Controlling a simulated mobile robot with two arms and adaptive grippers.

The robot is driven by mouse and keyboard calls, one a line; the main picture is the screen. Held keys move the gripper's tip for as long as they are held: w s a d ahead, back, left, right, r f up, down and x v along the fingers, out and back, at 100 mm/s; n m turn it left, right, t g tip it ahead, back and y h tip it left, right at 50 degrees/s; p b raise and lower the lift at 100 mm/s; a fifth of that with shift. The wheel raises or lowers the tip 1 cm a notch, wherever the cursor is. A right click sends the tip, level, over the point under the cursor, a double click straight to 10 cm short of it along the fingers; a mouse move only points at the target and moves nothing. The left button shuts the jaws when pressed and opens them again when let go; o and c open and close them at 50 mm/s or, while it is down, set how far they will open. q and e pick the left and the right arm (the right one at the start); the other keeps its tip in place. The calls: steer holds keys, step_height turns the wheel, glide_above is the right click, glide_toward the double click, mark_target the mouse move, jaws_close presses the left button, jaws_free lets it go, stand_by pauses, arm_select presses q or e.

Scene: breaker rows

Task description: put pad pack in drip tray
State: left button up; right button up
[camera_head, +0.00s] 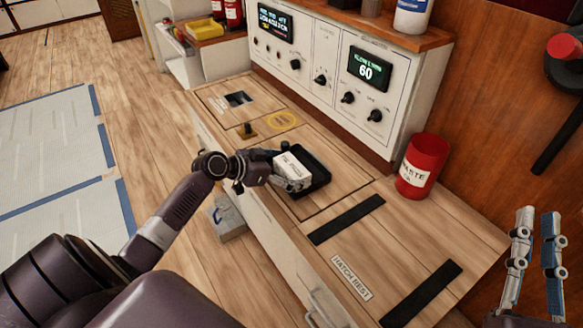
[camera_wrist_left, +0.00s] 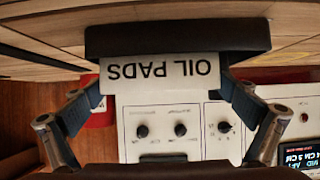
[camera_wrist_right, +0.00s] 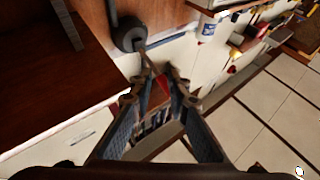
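The pad pack (camera_head: 291,172) is a white box with dark lettering. In the left wrist view the pad pack (camera_wrist_left: 160,70) reads "OIL PADS" upside down. My left gripper (camera_head: 277,170) has its fingers against both sides of it; the fingers also show in the left wrist view (camera_wrist_left: 160,88). The black drip tray (camera_head: 318,180) lies on the wooden counter, and the pack is over its near left part. I cannot tell whether the pack touches the tray floor. My right gripper (camera_head: 536,235) is empty, its fingers apart, off the counter's right side.
A red waste bin (camera_head: 422,167) stands on the counter right of the tray. A white control panel (camera_head: 320,75) with knobs rises behind. Black strips (camera_head: 347,219) and a hatch label (camera_head: 351,278) mark the front counter.

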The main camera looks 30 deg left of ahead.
mark_target(289, 167)
arm_select(q)
steer(key=shift+r, duration=0.1)
